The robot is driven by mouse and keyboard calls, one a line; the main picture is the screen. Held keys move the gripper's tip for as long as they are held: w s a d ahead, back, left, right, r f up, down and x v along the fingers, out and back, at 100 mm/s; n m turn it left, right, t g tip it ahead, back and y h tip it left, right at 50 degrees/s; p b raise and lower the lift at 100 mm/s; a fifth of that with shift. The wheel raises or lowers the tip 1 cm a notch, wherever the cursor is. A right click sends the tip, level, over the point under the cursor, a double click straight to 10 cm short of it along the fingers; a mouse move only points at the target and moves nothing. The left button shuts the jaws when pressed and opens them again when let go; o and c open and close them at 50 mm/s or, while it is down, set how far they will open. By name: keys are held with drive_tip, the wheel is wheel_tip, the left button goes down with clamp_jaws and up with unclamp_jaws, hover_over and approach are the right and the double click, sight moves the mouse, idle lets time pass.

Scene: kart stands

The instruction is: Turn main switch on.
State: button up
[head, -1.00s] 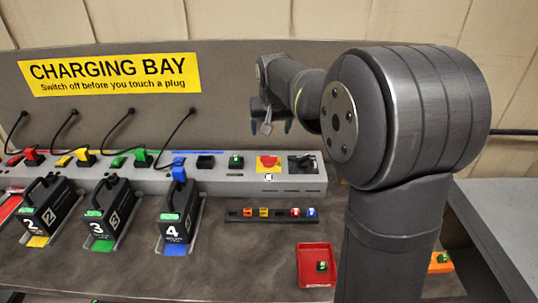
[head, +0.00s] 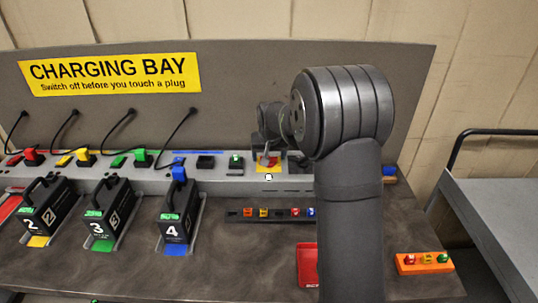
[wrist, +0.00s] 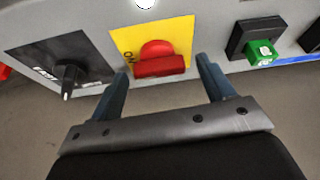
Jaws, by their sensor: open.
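The red switch knob (wrist: 158,62) sits on a yellow plate (wrist: 120,37) with "ON" lettered beside it. In the head view the yellow plate (head: 262,168) shows at the right part of the grey panel, partly hidden by my gripper. My gripper (wrist: 162,72) is open, with one finger on each side of the red knob in the wrist view. I cannot tell whether the fingers touch it. In the head view my gripper (head: 268,156) is just over the plate.
A black knob on a dark plate (wrist: 58,62) is beside the yellow plate. A green plug (wrist: 260,52) and black socket are on the other side. Numbered battery packs (head: 174,222) stand at left. A red tray (head: 307,262) and an orange rack (head: 424,263) lie on the bench.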

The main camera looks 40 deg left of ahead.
drive_tip(key=c, duration=1)
drive_tip(key=shift+m+t, duration=0.3)
drive_tip(key=shift+m, duration=0.4)
drive_tip(key=o, duration=1)
drive_tip(key=shift+r, duration=0.1)
